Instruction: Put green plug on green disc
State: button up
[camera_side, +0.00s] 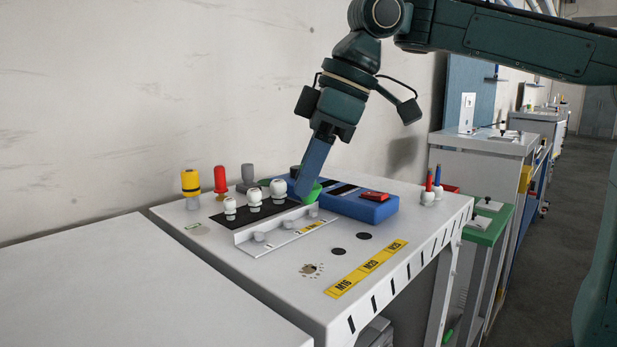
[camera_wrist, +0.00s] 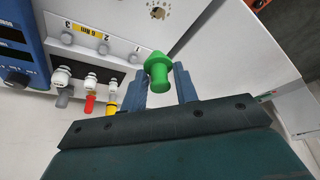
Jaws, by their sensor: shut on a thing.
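The green plug (camera_wrist: 158,68) is between the two fingers of my gripper (camera_wrist: 161,84) in the wrist view, with its tapered end pointing away from the palm. My gripper is shut on it. In the side view the green plug (camera_side: 313,193) shows partly beside the fingertips of my gripper (camera_side: 304,191), in front of the blue box. It looks held above the table, but the exact gap is unclear.
A blue box (camera_side: 350,203) with a red part stands behind my gripper. A light angled rail (camera_side: 285,232) and several white plugs (camera_side: 254,195) on a black plate are close by. Yellow (camera_side: 191,184), red (camera_side: 220,179) and grey (camera_side: 248,173) plugs stand behind. The front right tabletop is mostly clear.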

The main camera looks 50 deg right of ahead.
jog(key=w+d+r+m+t+h, duration=0.1)
jog(key=w+d+m+h, duration=0.1)
jog(key=w+d+m, duration=0.4)
jog(key=w+d+r+m+h, duration=0.1)
jog(key=w+d+m, duration=0.25)
jog(key=d, duration=0.55)
jog(key=shift+n, duration=0.45)
jog(key=shift+w+a+x, duration=0.1)
jog(key=shift+a+x, duration=0.3)
jog(key=shift+x, duration=1.65)
jog(key=shift+w+a+x, duration=0.1)
jog(key=shift+a+x, duration=0.25)
jog(key=shift+x, duration=1.75)
jog(key=shift+w+a+x, duration=0.15)
jog(key=shift+a+x, duration=0.25)
jog(key=shift+x, duration=1.65)
jog(key=o, duration=0.9)
jog(key=shift+o, duration=0.2)
jog(key=v, duration=1.2)
